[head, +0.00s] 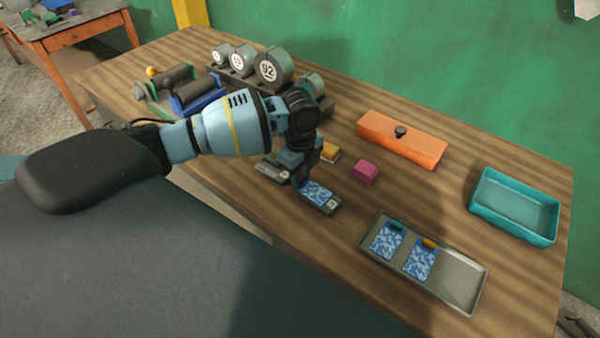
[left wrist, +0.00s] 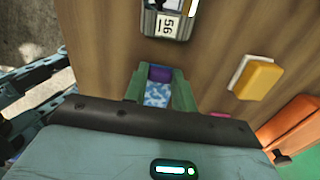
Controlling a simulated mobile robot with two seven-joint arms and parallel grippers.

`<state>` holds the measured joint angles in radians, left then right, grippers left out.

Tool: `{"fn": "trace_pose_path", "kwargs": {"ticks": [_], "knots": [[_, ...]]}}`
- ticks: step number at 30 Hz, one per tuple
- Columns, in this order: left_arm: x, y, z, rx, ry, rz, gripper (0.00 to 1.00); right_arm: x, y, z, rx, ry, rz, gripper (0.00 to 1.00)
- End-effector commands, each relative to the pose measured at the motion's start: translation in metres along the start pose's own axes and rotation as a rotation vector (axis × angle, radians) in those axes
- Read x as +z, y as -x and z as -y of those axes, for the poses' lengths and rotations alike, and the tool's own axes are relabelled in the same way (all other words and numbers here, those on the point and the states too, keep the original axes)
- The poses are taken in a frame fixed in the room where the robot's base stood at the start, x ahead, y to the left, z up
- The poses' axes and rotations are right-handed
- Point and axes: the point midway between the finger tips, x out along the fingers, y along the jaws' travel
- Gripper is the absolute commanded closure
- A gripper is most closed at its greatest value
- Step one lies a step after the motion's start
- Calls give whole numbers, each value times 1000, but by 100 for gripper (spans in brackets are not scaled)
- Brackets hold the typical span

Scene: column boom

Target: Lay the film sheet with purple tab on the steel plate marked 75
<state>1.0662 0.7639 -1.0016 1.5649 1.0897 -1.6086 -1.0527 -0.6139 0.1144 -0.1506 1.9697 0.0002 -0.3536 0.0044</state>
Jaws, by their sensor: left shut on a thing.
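My left gripper (head: 300,182) points down over the table and is shut on the film sheet with purple tab (head: 317,192), a blue-and-white patterned sheet. In the left wrist view the purple tab (left wrist: 159,73) sits between the fingertips of this gripper (left wrist: 159,82). In the head view the sheet lies over a steel plate (head: 333,207), covering most of it; whether they touch I cannot tell. That plate's label is too small to read. Another steel plate (head: 268,171), left of the gripper, shows its label 56 in the left wrist view (left wrist: 165,24). My right gripper is out of view.
A grey tray (head: 462,279) holds two similar sheets with green and orange tabs. A pink block (head: 365,171), a yellow block (head: 330,152), an orange box (head: 402,142) and a teal bin (head: 514,206) stand to the right. Rollers and round numbered weights (head: 271,67) stand behind.

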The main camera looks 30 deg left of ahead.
Motion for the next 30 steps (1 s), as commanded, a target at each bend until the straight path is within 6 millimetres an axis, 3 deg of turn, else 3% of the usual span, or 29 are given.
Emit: {"fn": "trace_pose_path", "kwargs": {"ticks": [11,12,17,23,28,30], "knots": [[0,0,0,0,0,0,95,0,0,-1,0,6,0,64],[0,0,0,0,0,0,70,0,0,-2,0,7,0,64],[0,0,0,0,0,0,49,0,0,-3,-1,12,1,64],[0,0,0,-1,0,0,48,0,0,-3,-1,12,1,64],[0,0,0,0,0,0,27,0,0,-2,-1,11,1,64],[0,0,0,0,0,0,27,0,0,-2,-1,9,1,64]]}}
